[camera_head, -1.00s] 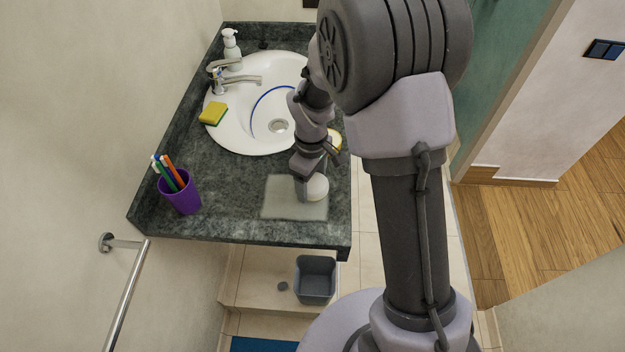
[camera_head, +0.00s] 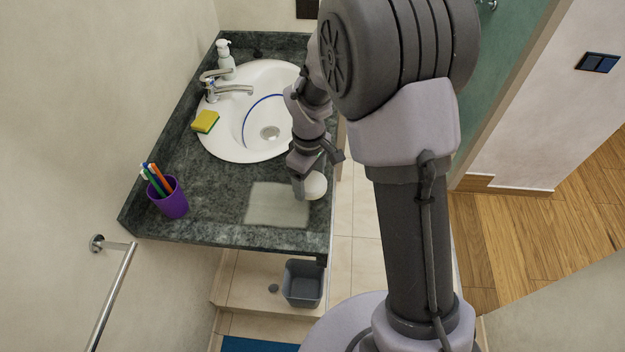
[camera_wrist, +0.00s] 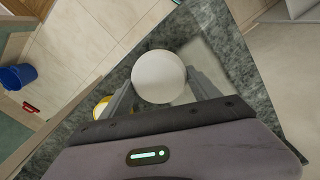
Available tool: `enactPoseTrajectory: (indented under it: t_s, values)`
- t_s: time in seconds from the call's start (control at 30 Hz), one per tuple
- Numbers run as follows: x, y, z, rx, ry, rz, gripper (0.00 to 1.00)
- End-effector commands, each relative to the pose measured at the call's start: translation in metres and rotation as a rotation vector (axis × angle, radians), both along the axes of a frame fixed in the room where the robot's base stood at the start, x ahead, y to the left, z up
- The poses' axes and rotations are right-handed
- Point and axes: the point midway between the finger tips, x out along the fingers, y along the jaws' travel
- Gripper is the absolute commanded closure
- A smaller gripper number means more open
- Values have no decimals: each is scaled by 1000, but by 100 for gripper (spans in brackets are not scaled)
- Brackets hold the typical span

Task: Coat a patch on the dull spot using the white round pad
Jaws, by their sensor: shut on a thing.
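The dull spot (camera_head: 275,205) is a pale, roughly rectangular patch on the dark green counter (camera_head: 215,190). In the wrist view it (camera_wrist: 205,62) shows to the right of the pad. The white round pad (camera_head: 314,187) is at the patch's right edge, near the counter's right side. It also shows as a white disc between the fingers in the wrist view (camera_wrist: 159,76). My gripper (camera_head: 305,181) is shut on the pad. I cannot tell whether the pad touches the counter.
A white basin (camera_head: 222,140) with a tap (camera_head: 232,90), soap dispenser (camera_head: 225,62) and yellow sponge (camera_head: 205,122) lies behind. A purple cup (camera_head: 170,203) with toothbrushes stands left. A yellow-rimmed item (camera_wrist: 101,107) is near my gripper. A grey bin (camera_head: 302,287) stands below.

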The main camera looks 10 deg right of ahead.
Motion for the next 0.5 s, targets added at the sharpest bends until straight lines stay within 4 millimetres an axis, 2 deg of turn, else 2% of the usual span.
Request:
enactPoseTrajectory:
  t_s: [0.03, 0.2, 0.5]
  values:
    - [0, 1, 8, 0, 0, 0, 67]
    - [1, 5, 22, 0, -1, -2, 67]
    - [1, 7, 31, -1, -1, -4, 67]
